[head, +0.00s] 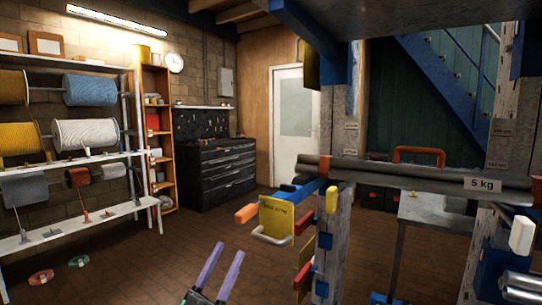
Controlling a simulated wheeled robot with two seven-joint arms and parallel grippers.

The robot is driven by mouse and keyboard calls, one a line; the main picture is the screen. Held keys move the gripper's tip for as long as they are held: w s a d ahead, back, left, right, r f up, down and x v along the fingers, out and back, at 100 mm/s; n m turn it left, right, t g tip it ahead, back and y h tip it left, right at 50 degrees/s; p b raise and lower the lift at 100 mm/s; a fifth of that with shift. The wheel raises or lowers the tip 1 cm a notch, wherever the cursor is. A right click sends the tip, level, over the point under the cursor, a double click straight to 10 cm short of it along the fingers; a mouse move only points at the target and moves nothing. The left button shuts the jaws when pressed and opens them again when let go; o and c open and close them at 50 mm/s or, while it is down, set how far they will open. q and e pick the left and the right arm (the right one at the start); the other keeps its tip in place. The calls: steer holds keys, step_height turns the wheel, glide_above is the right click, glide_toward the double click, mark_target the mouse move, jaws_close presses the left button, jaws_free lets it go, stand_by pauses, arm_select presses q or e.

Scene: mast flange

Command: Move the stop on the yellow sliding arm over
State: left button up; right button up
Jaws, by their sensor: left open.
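A yellow plate (277,219) with a pale loop handle (272,238) hangs at the left side of a pale upright post (334,245). Just above it a blue bar with an orange end (246,213) sticks out to the left. A small yellow piece (332,199) sits against the post, under a grey round bar (430,177) labelled 5 kg. I cannot tell which yellow part is the sliding arm or which piece is its stop. My left gripper (224,254), with two purple fingers, is open and empty, below and left of the plate and apart from it. My right gripper does not show.
A second post (500,140) and a white-ended peg (522,235) stand at right. Orange and red ended parts (303,275) jut out low on the near post. A grey table (440,212) is behind. The brown floor left of the post is open, towards shelves with rolls (85,133).

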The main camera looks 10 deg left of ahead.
mark_target(249, 207)
arm_select(q)
steer(key=r, duration=0.1)
steer(key=w+r, duration=0.1)
steer(key=r, duration=0.1)
steer(key=shift+w+d+r, duration=0.1)
steer(key=shift+w+d, duration=0.05)
steer(key=shift+d, duration=0.2)
steer(key=p+x, duration=0.2)
steer(key=x, duration=0.8)
steer(key=shift+w+p, duration=0.15)
steer(key=shift+p, duration=0.15)
steer(key=shift+w+d+r, duration=0.1)
steer(key=shift+w+d, duration=0.05)
steer(key=shift+w, duration=0.2)
jaws_close()
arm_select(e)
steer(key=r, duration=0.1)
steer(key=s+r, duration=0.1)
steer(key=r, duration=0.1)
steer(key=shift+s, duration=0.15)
